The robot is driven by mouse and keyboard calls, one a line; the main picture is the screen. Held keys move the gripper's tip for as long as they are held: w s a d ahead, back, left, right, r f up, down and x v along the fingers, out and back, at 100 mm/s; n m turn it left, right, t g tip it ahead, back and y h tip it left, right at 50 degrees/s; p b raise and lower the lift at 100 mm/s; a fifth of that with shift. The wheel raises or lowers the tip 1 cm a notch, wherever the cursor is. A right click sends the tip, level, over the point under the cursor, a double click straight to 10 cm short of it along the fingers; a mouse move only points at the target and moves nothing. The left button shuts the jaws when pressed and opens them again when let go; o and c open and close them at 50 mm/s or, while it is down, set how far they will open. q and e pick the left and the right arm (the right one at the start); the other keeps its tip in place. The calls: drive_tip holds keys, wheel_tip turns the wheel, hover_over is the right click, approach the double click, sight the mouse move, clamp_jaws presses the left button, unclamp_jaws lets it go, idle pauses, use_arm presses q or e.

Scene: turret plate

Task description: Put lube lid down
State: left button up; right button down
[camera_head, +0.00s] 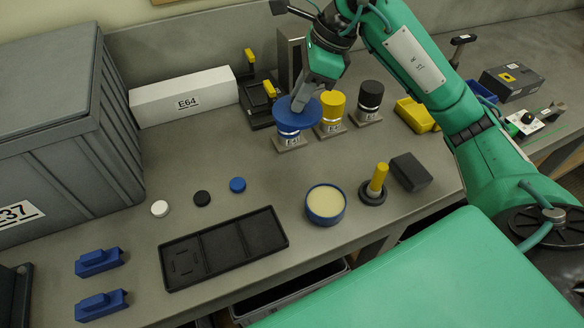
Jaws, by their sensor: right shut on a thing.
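The lube lid, a wide blue disc (287,120), is in my right gripper (300,104), which comes down from above and is shut on it. The lid is over the blue container labelled E41 or similar (289,137) and hides its top; I cannot tell whether they touch. The open lube tub (326,204), blue-rimmed with a cream-coloured filling, stands on the bench to the front. My left gripper is not in view.
A yellow container (331,106) and a black one (369,97) stand just right of the lid. A black tray (224,247), small caps, a yellow-handled tool (377,180) and a black block (409,171) lie in front. The bench (200,160) is bare left of the lid.

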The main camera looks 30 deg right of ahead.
wheel_tip(320, 180, down, 15)
drive_tip(key=shift+a+f+p, duration=0.1)
drive_tip(key=shift+f+p, duration=0.1)
drive_tip(key=shift+p, duration=0.8)
drive_tip(key=shift+f+p, duration=0.3)
drive_tip(key=shift+f, duration=1.75)
drive_tip(key=shift+f+b, duration=0.2)
drive_tip(key=shift+b, duration=0.15)
drive_tip(key=c, duration=1.3)
unclamp_jaws()
